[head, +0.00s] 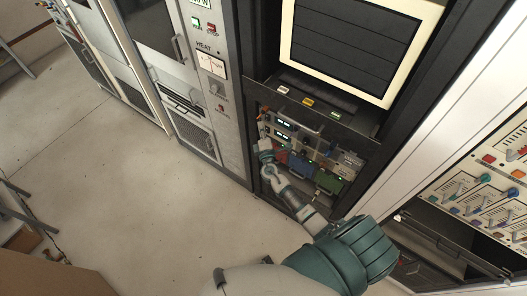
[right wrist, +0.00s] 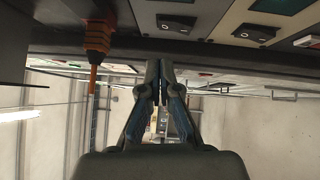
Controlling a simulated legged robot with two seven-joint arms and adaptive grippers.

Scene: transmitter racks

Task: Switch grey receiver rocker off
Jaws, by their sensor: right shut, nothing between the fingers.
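The rack of receivers (head: 290,130) is in the middle of the head view, with small lit displays on its grey front units. My right gripper (head: 263,143) is at the left side of this rack, small in that view. In the right wrist view its fingers (right wrist: 164,66) are shut with nothing between them. Their tips are just below the panel edge. A black rocker switch (right wrist: 176,22) on a grey panel shows above the fingertips, apart from them. A second black rocker (right wrist: 255,32) sits on a pale panel to the right. I cannot tell the rockers' positions. My left gripper is out of view.
An orange connector with a cable (right wrist: 97,40) hangs left of the fingers. A cream-framed screen (head: 355,45) stands above the rack. A grey cabinet (head: 215,90) is to the left, and a panel of coloured knobs (head: 490,190) is to the right. The floor at left is open.

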